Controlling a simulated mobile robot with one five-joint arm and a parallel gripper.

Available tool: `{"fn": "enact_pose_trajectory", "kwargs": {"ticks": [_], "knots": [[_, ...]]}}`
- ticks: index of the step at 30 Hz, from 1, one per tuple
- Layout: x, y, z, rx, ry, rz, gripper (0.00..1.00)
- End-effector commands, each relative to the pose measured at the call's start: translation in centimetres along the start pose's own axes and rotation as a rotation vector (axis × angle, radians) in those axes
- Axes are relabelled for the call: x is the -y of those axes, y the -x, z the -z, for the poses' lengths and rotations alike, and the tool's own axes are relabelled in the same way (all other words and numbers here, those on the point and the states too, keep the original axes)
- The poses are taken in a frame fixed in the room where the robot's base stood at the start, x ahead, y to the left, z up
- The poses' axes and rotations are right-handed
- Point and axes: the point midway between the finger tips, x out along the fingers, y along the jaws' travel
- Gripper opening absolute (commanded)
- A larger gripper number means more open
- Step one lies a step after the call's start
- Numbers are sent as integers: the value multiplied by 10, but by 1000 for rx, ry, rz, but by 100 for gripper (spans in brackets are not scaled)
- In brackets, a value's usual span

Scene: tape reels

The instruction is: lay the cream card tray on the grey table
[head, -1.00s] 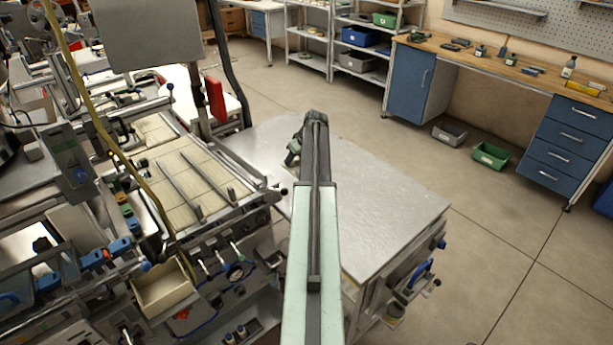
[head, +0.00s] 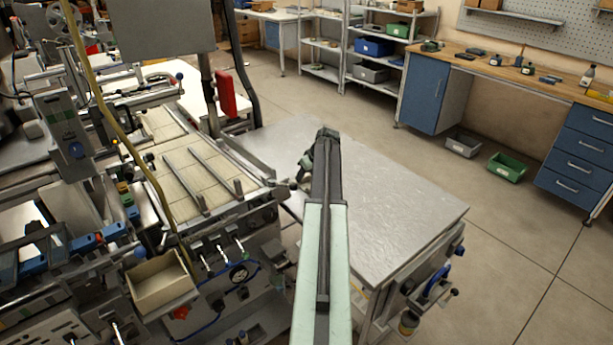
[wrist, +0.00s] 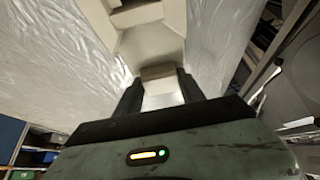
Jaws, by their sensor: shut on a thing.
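The cream card tray (wrist: 150,35) shows in the wrist view, in front of my fingers. My gripper (wrist: 158,88) is shut on it, with a cream part of the tray between the two dark fingers. In the head view my own arm hides the tray. The grey table (head: 390,215) is a bare metal top under and beyond my arm; its shiny surface also shows on both sides of the tray in the wrist view (wrist: 55,65). I cannot tell whether the tray touches the tabletop.
A machine with rails (head: 195,175) stands close on the left, with an open cream bin (head: 160,285) on its front. A red part (head: 226,92) rises behind the table's far left corner. The tabletop right of my arm is clear. A workbench (head: 500,70) stands far right.

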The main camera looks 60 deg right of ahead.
Motion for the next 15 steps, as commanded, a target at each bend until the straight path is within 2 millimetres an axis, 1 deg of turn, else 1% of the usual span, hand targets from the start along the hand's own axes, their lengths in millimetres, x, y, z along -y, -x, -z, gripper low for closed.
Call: {"fn": "enact_pose_trajectory", "kwargs": {"ticks": [1, 2, 3, 11, 15], "knots": [[0, -1, 0, 0, 0, 0, 55], [0, 0, 0, 0, 0, 0, 63], [0, 0, 0, 0, 0, 0, 68], [1, 0, 0, 0, 1, 0, 68], [1, 5, 3, 0, 1, 0, 68]]}}
